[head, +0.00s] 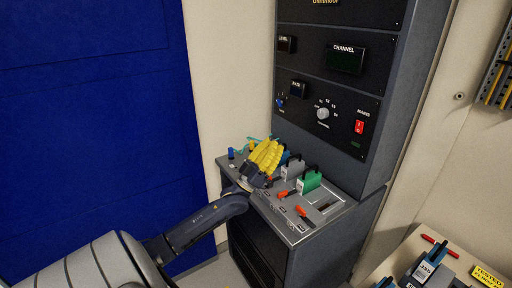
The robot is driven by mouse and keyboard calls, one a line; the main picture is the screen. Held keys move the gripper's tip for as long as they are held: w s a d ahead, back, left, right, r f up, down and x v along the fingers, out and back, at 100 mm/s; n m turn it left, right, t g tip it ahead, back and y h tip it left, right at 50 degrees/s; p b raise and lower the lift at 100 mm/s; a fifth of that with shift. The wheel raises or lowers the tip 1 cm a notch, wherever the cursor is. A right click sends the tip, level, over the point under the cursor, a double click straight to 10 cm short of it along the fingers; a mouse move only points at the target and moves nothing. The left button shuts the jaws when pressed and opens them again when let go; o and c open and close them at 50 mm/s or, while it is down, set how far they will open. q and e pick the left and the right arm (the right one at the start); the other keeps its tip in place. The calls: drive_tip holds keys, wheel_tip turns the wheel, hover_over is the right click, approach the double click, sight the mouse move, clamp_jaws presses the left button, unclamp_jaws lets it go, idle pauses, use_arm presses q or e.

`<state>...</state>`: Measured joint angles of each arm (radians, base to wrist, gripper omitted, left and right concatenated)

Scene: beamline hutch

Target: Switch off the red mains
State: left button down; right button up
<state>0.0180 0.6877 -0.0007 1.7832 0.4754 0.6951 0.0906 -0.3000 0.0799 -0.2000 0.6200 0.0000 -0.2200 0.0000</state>
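The red mains switch (359,127) is a small red rocker under a white label on the black front panel of the tall rack, at the panel's right side. Whether it is on or off is too small to tell. My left gripper (267,154), with yellow ribbed fingers, is over the rear left of the console ledge, below and to the left of the switch and apart from it. Its fingers look close together, but the gap between them does not show clearly. My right gripper is not in view.
The sloped console ledge (322,216) carries a green block (310,181), a grey block (292,168) and orange-handled levers (301,211). A white knob (323,114) sits left of the switch. A bench (408,251) with tools stands at lower right. A blue panel (90,130) fills the left.

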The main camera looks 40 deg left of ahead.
use_arm(q)
drive_tip(key=s+a+f+n+y, duration=0.1)
drive_tip(key=s+a+f+n, duration=0.1)
drive_tip(key=a, duration=0.3)
drive_tip(key=shift+a+y, duration=0.2)
drive_tip(key=shift+y, duration=0.2)
drive_tip(key=shift+f, duration=0.1)
